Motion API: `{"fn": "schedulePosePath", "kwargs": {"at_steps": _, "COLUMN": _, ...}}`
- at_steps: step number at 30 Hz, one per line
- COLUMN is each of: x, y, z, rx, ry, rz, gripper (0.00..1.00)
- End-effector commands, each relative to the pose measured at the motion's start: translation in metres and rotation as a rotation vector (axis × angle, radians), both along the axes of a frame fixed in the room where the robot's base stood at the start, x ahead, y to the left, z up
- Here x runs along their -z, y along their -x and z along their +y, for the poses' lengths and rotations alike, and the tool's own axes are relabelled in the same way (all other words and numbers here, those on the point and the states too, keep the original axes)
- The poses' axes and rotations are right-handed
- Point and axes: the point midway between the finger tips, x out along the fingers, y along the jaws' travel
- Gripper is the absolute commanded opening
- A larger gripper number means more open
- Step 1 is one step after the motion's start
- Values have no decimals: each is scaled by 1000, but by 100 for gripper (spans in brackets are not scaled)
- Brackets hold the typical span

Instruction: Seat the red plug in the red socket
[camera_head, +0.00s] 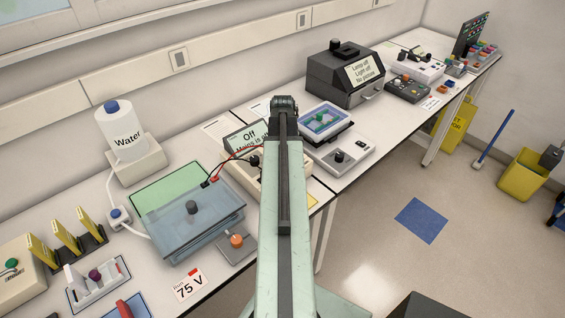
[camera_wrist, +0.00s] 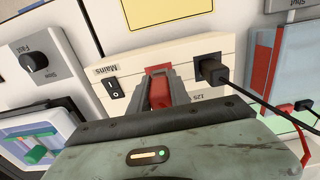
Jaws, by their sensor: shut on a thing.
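In the wrist view my gripper (camera_wrist: 159,80) is shut on the red plug (camera_wrist: 160,96), which shows between the two dark fingers. Just past the fingertips is a red patch, the red socket (camera_wrist: 157,69), on the face of the cream power supply (camera_wrist: 134,86). The plug points at it and lies very close; I cannot tell whether it is in. Beside it, to the right, a black plug (camera_wrist: 213,73) sits at the power supply with its black lead. In the head view my arm hides the gripper and most of the power supply (camera_head: 243,174).
A blue-lidded tank (camera_head: 190,225) with red and black lead ends stands left of the power supply. A small device with a knob (camera_head: 338,155) stands to its right. A black box (camera_head: 345,75) is farther back. The bench is crowded; the floor at right is mostly open.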

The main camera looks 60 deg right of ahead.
Motion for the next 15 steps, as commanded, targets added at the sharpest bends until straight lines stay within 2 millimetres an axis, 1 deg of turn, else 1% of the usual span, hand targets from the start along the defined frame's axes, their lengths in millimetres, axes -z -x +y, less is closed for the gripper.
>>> {"fn": "schedulePosePath", "kwargs": {"at_steps": 15, "x": 14, "y": 0, "z": 0, "rx": 0, "ry": 0, "rz": 0, "gripper": 0}}
